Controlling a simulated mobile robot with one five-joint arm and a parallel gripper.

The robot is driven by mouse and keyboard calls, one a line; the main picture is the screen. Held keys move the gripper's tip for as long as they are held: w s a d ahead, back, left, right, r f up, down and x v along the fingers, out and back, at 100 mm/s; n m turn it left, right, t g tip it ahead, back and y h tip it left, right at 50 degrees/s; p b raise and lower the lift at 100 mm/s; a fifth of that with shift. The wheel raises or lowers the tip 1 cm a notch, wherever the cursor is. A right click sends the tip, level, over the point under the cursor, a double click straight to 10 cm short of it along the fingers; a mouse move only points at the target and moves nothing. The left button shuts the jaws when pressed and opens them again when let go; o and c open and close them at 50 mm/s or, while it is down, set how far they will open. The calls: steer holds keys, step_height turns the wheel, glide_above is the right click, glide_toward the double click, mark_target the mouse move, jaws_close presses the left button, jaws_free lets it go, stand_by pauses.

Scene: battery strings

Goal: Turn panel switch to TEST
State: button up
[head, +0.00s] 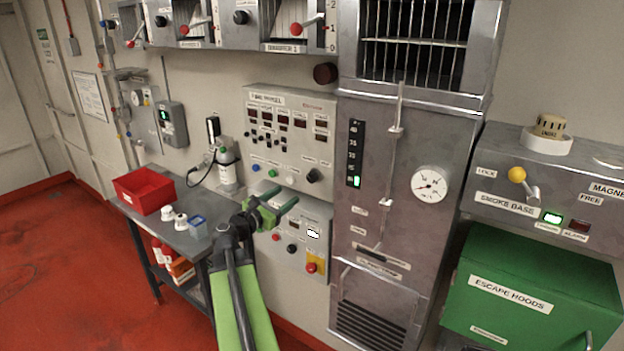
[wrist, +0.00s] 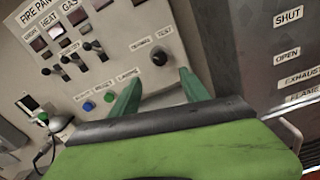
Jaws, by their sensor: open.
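The fire panel (head: 290,135) is a grey wall box with small displays, toggle switches and coloured buttons. Its black rotary switch (head: 313,175) is at the lower right of the panel face; it also shows in the wrist view (wrist: 159,57), under two small labels, the right one seemingly TEST (wrist: 163,35). I cannot tell clearly which way its pointer is turned. My gripper (head: 285,195) has green fingers, open and empty, below and left of the switch in the head view. In the wrist view the fingertips (wrist: 161,76) stand apart on either side below the switch, seemingly not touching it.
Blue, green and white buttons (wrist: 109,96) sit left of the switch. A lower box (head: 300,240) with a red knob is beneath the panel. A tall metal cabinet (head: 385,215) stands close on the right. A table (head: 185,225) with a red bin (head: 145,190) is left.

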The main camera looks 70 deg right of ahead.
mark_target(311, 179)
steer(key=x, duration=1.5)
steer(key=shift+d, duration=0.2)
jaws_close()
